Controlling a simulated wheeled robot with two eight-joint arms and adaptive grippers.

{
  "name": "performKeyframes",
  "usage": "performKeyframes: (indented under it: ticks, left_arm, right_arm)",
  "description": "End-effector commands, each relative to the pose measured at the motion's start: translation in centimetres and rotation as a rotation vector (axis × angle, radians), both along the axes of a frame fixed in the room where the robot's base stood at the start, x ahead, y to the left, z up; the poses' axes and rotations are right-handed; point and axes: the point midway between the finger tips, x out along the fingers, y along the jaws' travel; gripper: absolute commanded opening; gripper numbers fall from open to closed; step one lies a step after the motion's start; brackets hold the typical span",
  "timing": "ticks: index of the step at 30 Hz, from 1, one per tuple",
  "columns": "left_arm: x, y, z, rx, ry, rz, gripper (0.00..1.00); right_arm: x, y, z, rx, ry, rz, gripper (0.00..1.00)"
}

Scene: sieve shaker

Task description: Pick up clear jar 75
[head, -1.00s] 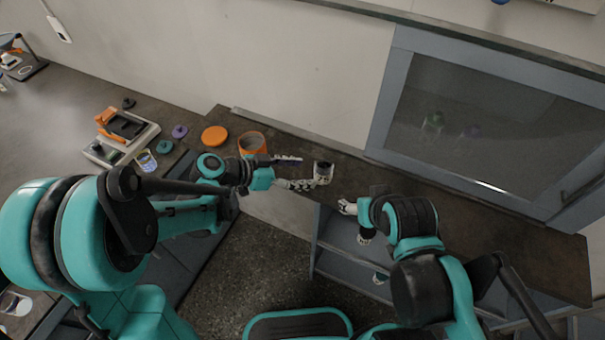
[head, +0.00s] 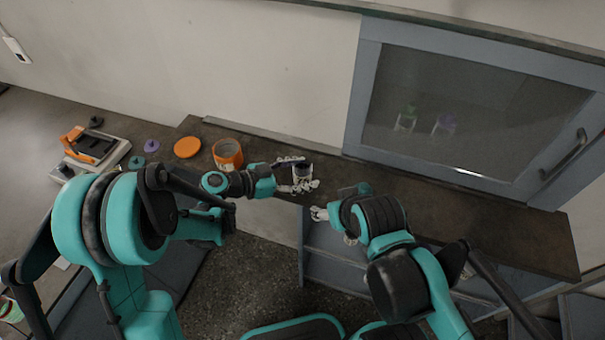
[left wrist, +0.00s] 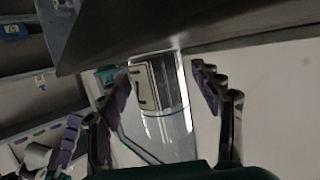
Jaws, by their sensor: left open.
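The clear jar (head: 303,173), with dark contents and a pale label, stands on the dark counter. My left gripper (head: 297,175) is open, with one finger on the far side of the jar and one on the near side. In the left wrist view, the jar (left wrist: 160,108) shows its label and lies between the spread fingers of my left gripper (left wrist: 163,95). I cannot tell whether the fingers touch it. The number on the label is not readable. My right gripper (head: 319,213) is near the counter's front edge, apart from the jar; its opening is too small to tell.
An orange container (head: 228,153) and an orange lid (head: 187,147) are left of the jar. An orange and black device (head: 91,146) stands farther left. A glass-fronted cabinet (head: 354,95) is behind, holding green-topped and purple-topped jars. The counter (head: 470,195) is clear to the right.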

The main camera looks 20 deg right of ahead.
Motion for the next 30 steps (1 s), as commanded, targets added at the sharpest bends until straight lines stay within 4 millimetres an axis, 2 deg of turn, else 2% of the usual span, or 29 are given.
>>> performKeyframes:
  ticks: [5,12,14,15,23,26,30]
  left_arm:
    - [0.0,0.0,0.1,0.000,0.001,0.001,0.66]
    - [0.0,0.0,0.0,0.001,0.001,0.000,0.07]
    - [0.0,0.0,0.1,0.000,0.001,0.000,0.07]
    - [0.0,0.0,0.1,0.000,0.001,0.000,0.02]
    - [0.0,0.0,0.4,0.001,0.001,0.000,0.02]
    - [0.0,0.0,1.3,0.001,0.001,0.000,0.02]
    - [0.0,0.0,3.5,0.000,0.001,0.000,0.02]
  right_arm:
    - [0.0,0.0,0.1,0.000,0.000,0.000,0.67]
    - [0.0,0.0,0.1,0.000,0.000,0.000,0.67]
    - [0.0,0.0,0.1,0.000,0.000,0.000,0.67]
    - [0.0,0.0,0.1,0.000,0.000,0.000,0.67]
    - [0.0,0.0,0.3,0.000,0.000,0.000,0.67]
    - [0.0,0.0,0.7,0.000,0.000,0.000,0.67]
    - [0.0,0.0,1.9,0.000,0.000,0.000,0.67]
